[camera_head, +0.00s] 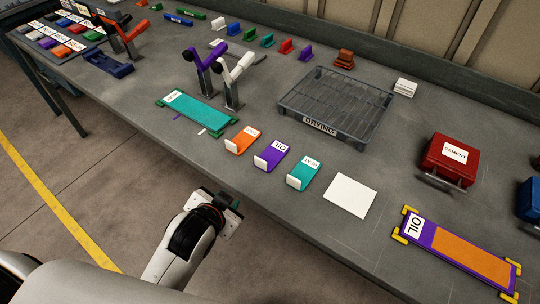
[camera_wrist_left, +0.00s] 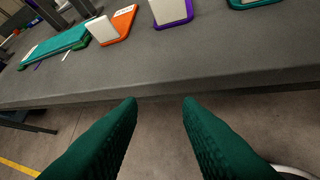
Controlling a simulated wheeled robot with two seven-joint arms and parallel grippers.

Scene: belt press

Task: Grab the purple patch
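The purple patch (camera_head: 272,155) lies on the grey table near its front edge, between an orange patch (camera_head: 243,140) and a teal patch (camera_head: 303,173). It has a white label reading OIL and a white upright tab at its near end. In the left wrist view the purple patch (camera_wrist_left: 173,13) is at the top, partly cut off. My left gripper (camera_head: 232,202) is in front of the table edge, apart from the patch. In the left wrist view its two green fingers (camera_wrist_left: 161,104) are spread with nothing between them. My right gripper is not in view.
A teal belt strip (camera_head: 196,112) lies left of the patches, with purple and white clamps (camera_head: 234,78) behind it. A DRYING rack (camera_head: 335,104) stands behind. A white sheet (camera_head: 350,195), a red box (camera_head: 450,160) and an orange-purple belt (camera_head: 460,250) lie to the right.

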